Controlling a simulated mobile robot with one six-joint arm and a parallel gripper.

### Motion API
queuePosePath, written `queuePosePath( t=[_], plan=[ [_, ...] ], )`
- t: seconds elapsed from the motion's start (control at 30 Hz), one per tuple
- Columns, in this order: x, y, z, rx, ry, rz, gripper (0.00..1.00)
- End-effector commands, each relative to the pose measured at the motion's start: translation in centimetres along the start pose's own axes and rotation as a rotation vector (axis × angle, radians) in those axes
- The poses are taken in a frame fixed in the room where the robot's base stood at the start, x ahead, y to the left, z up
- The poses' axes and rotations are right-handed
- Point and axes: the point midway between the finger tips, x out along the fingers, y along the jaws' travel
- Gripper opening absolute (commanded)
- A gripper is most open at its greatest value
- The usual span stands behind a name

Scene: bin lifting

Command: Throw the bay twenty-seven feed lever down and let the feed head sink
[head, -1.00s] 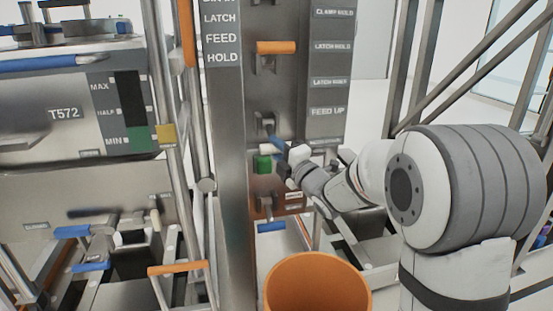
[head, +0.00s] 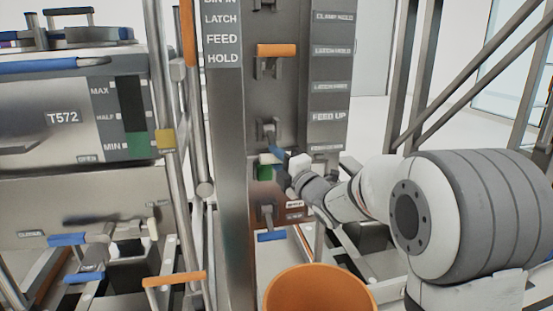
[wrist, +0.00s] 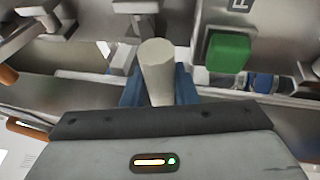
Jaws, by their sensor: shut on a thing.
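The feed lever's pale round handle (wrist: 158,72) stands between the blue fingertips of my gripper (wrist: 158,88) in the wrist view. My gripper is shut on it. In the head view, my gripper (head: 277,158) is at the lever's dark mount (head: 268,131) on the grey column, left of and below the FEED UP label (head: 328,117). The fingers partly cover the handle there, so its exact angle is hard to tell. A green block (head: 264,172) sits just below the handle; it also shows right of it in the wrist view (wrist: 228,52). I cannot make out the feed head.
An orange-handled lever (head: 276,50) is above on the same column, and a blue-handled one (head: 272,235) below. An orange bucket (head: 320,289) stands in front. Diagonal struts rise at right.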

Motion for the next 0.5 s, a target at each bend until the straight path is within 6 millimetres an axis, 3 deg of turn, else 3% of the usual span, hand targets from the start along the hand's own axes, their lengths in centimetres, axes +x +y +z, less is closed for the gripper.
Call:
queuePosePath(
  t=[0.03,0.27,0.5],
  plan=[
    [-0.03,-0.69,-0.12,0.006,0.001,-0.014,0.28],
    [-0.02,-0.48,-0.08,0.003,0.001,-0.010,0.47],
    [-0.11,-0.26,-0.03,0.002,0.000,-0.006,0.47]
  ],
)
